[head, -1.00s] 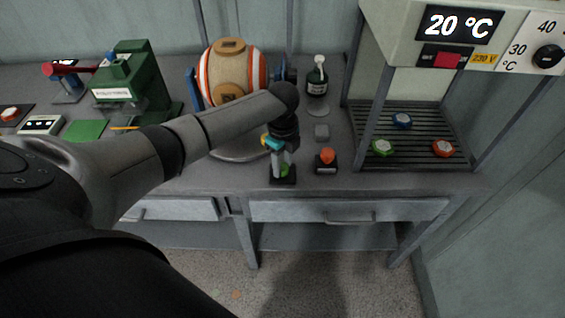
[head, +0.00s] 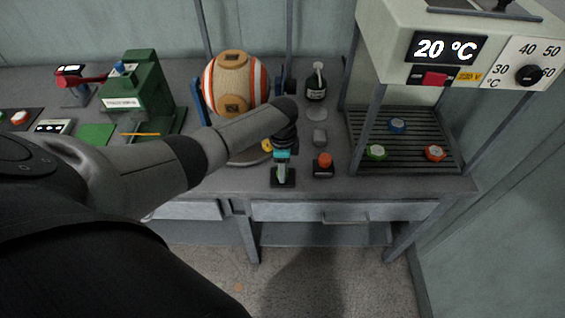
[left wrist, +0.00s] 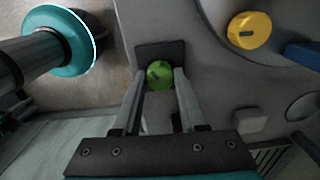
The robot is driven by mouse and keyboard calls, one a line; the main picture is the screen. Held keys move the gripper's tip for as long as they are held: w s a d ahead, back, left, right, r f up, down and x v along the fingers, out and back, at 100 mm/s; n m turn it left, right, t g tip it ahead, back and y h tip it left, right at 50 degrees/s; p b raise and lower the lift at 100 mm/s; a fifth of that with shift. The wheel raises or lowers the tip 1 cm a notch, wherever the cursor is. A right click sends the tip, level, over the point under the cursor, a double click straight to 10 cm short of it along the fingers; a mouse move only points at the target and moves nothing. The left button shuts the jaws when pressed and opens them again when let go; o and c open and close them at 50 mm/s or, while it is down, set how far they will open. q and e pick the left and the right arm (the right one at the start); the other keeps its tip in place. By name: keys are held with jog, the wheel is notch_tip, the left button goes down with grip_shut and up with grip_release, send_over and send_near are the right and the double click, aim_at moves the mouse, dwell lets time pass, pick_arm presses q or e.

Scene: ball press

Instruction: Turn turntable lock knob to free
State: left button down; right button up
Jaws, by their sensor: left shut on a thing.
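A round green knob (left wrist: 159,74) with a slot line sits on a small black base (left wrist: 150,50) at the front of the bench. In the head view the base (head: 288,182) also shows, with the knob mostly covered by my fingers. My left gripper (left wrist: 160,75) points down at the knob, one finger on each side, shut on it. It also shows in the head view (head: 283,172). The striped ball (head: 211,76) stands on the round turntable behind, partly hidden by my left arm. A yellow slotted disc (left wrist: 249,31) is on the turntable edge. My right gripper is not seen.
An orange knob (head: 324,160) on a black base stands just right of the green knob. A slatted rack (head: 400,152) with coloured discs is at right, a green press (head: 146,85) at left.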

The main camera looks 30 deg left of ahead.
pick_arm(q)
jog(key=n+p, duration=0.2)
jog(key=n, duration=0.3)
jog(key=shift+r+n+p, duration=0.1)
jog(key=shift+n+p, duration=0.2)
jog(key=shift+n, duration=0.1)
jog(key=n+p, duration=0.1)
jog(key=n, duration=0.3)
jog(key=shift+n, duration=0.3)
jog(key=shift+c, duration=2.2)
grip_release()
jog(key=shift+p, duration=0.3)
jog(key=shift+r, duration=0.3)
notch_tip(320, 180, up, 14)
jog(key=p, duration=0.6)
jog(key=shift+r, duration=0.25)
